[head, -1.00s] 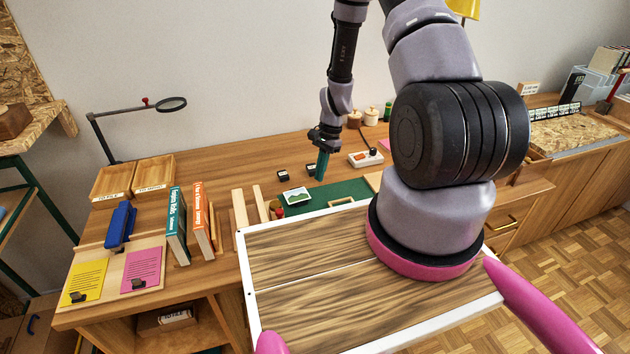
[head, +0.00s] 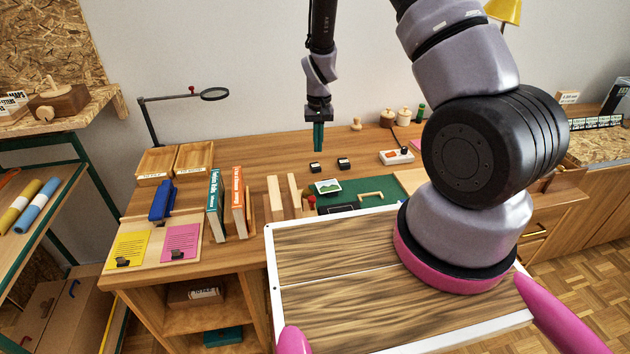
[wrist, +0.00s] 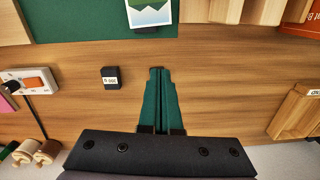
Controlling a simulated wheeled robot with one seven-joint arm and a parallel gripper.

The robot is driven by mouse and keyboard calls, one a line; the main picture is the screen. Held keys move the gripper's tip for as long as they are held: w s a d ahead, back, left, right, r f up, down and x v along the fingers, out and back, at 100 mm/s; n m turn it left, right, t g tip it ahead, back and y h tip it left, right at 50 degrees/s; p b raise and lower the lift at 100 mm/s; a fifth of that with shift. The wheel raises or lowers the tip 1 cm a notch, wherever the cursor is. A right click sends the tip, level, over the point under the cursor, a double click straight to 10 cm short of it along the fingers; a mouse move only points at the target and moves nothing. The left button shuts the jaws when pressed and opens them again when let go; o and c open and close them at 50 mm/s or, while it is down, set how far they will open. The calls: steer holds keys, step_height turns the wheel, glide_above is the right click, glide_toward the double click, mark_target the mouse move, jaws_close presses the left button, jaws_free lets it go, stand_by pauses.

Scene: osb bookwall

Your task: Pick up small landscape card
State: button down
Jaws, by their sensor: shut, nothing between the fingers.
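The small landscape card (head: 328,186) shows green hills under a pale sky. It lies on the green mat (head: 371,186) near the mat's back left corner. In the wrist view the card (wrist: 149,12) is at the top edge, partly cut off, and overlaps the mat (wrist: 75,20). My gripper (head: 318,150) points down above the back part of the desk, behind the card and apart from it. In the wrist view its green fingers (wrist: 160,72) are together with nothing between them, below the card in the picture.
Small black blocks (head: 315,167) stand behind the card; one (wrist: 111,77) is beside my fingers. Wooden strips (head: 275,195) and upright books (head: 215,203) stand to the left. A white switch box (head: 396,157) is to the right.

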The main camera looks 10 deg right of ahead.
mark_target(318, 185)
steer(key=shift+n, duration=0.6)
steer(key=f, duration=0.3)
steer(key=a+f, duration=0.1)
steer(key=f, duration=0.5)
steer(key=shift+a+f, duration=0.3)
steer(key=shift+a, duration=0.05)
steer(key=shift+s+f, duration=0.1)
steer(key=shift+s, duration=1.85)
steer(key=shift+s, duration=1.55)
